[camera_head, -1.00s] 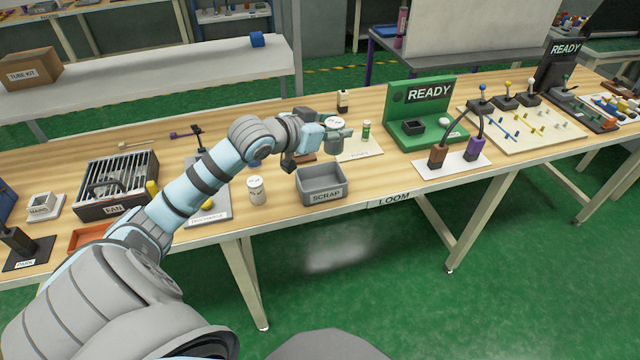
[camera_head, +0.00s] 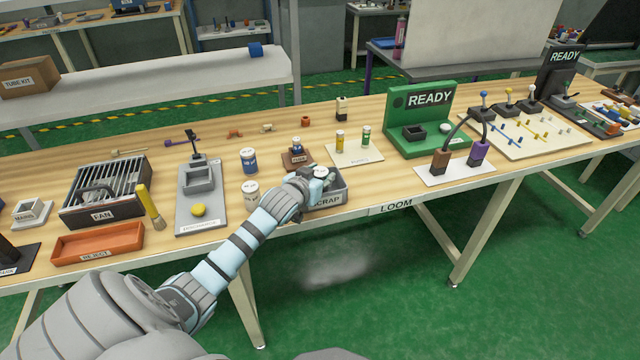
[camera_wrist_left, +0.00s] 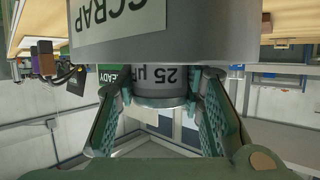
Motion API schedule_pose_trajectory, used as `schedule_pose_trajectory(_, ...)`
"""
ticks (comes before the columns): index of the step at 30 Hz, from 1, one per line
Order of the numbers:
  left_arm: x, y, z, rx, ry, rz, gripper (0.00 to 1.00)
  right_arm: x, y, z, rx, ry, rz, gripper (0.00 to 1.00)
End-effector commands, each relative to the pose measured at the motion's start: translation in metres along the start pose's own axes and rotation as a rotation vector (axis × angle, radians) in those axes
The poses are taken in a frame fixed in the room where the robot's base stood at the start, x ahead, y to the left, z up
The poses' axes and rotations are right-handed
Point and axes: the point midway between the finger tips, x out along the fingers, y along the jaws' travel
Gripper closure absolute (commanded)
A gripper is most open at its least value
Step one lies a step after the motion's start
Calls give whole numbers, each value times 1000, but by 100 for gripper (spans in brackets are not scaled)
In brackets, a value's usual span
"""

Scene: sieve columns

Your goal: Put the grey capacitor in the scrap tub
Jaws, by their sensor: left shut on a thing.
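My left gripper (camera_head: 318,180) is at the scrap tub, shut on the grey capacitor, whose pale top (camera_head: 320,172) shows between the fingers. The grey scrap tub (camera_head: 338,195) stands at the table's front edge, partly hidden by my left arm. In the left wrist view, which is upside down, the capacitor (camera_wrist_left: 160,86) shows a "25 µ" marking between both fingers. The tub's labelled wall (camera_wrist_left: 190,45) covers the rest of it; whether it touches the tub's floor is hidden. My right gripper is not in view.
A pale can (camera_head: 250,192) and a blue can (camera_head: 249,160) stand left of the tub. A brown block with a small part (camera_head: 297,155) is behind it. A board with two small cylinders (camera_head: 354,153) is behind right. The front edge right of the tub is clear.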

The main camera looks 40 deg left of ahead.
Motion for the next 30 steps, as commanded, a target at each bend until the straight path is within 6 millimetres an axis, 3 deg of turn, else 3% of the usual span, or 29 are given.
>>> schedule_pose_trajectory(2, 4, 0, 10, 0, 1, 0, 95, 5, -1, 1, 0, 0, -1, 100)
schedule_pose_trajectory(10, 4, 0, 10, 1, 1, 0, 95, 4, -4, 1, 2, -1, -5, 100)
schedule_pose_trajectory(11, 4, 0, 11, 1, 0, 0, 63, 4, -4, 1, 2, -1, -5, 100)
schedule_pose_trajectory(12, 4, 0, 10, 1, 1, 0, 57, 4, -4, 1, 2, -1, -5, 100)
schedule_pose_trajectory(23, 2, 0, 8, 2, 1, 0, 57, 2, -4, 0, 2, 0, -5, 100)
schedule_pose_trajectory(30, -34, 0, 7, 5, -1, 1, 57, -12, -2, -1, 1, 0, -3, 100)
